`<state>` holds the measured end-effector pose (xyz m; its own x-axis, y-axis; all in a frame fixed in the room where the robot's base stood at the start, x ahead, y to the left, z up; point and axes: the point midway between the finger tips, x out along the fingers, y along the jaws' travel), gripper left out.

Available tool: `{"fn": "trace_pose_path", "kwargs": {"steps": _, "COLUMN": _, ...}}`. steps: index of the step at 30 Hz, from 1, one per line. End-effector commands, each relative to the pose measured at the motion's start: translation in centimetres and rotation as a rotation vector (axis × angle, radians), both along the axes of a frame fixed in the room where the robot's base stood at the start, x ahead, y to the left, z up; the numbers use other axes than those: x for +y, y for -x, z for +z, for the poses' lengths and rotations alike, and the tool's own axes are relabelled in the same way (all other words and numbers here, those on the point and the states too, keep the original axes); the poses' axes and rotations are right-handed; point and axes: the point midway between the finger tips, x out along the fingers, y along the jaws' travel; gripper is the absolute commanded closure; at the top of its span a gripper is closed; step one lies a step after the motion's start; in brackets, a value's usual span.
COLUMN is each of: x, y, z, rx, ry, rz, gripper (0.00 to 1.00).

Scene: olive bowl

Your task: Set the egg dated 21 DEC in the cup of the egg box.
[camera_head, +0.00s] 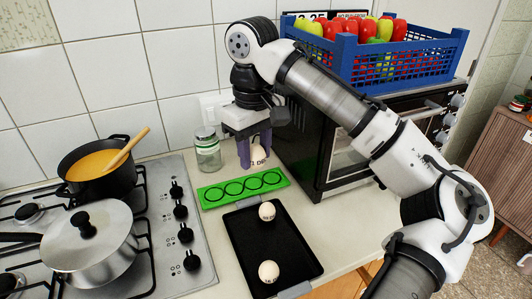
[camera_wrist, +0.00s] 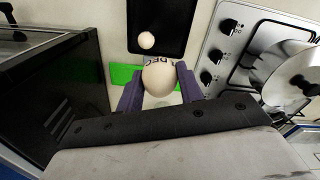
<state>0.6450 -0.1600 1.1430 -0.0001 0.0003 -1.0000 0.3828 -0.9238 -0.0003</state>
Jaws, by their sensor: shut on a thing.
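My gripper (camera_head: 257,160) has its purple fingers shut on a whitish egg (camera_head: 258,153). In the wrist view the egg (camera_wrist: 159,78) sits between both fingers, its printing reading "DEC" with a digit that looks like a 1 before it; the rest of the date is hidden. The green egg box (camera_head: 209,196) lies on the counter with a row of several round cups, which look empty. The held egg is above the box, apart from it. In the wrist view the egg and fingers cover most of the box (camera_wrist: 123,74).
A black tray (camera_head: 250,238) in front of the box holds two more eggs (camera_head: 267,211) (camera_head: 269,271). A glass jar (camera_head: 208,152) stands behind the box's left end. The hob with pots (camera_head: 92,240) is left; a black oven (camera_head: 305,135) bearing a blue crate (camera_head: 400,68) is right.

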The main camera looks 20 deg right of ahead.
Motion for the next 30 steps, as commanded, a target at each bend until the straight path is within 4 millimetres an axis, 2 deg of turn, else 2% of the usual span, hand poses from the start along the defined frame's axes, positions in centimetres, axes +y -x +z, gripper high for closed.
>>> {"fn": "trace_pose_path", "kwargs": {"steps": 3, "x": 0.4, "y": -2.3, "z": -0.7, "rx": 0.002, "ry": -0.003, "rz": 0.001, "gripper": 0.69}}
{"fn": "trace_pose_path", "kwargs": {"steps": 8, "x": 0.8, "y": -5.0, "z": -2.4, "rx": 0.003, "ry": -0.005, "rz": 0.002, "gripper": 0.69}}
{"fn": "trace_pose_path", "kwargs": {"steps": 15, "x": 1.3, "y": -8.5, "z": -5.8, "rx": 0.003, "ry": -0.004, "rz": 0.001, "gripper": 0.69}}
{"fn": "trace_pose_path", "kwargs": {"steps": 24, "x": 1.8, "y": -12.2, "z": -10.2, "rx": 0.002, "ry": -0.003, "rz": 0.001, "gripper": 0.69}}
{"fn": "trace_pose_path", "kwargs": {"steps": 30, "x": 1.9, "y": -13.7, "z": -12.1, "rx": 0.001, "ry": -0.002, "rz": 0.0, "gripper": 0.69}}
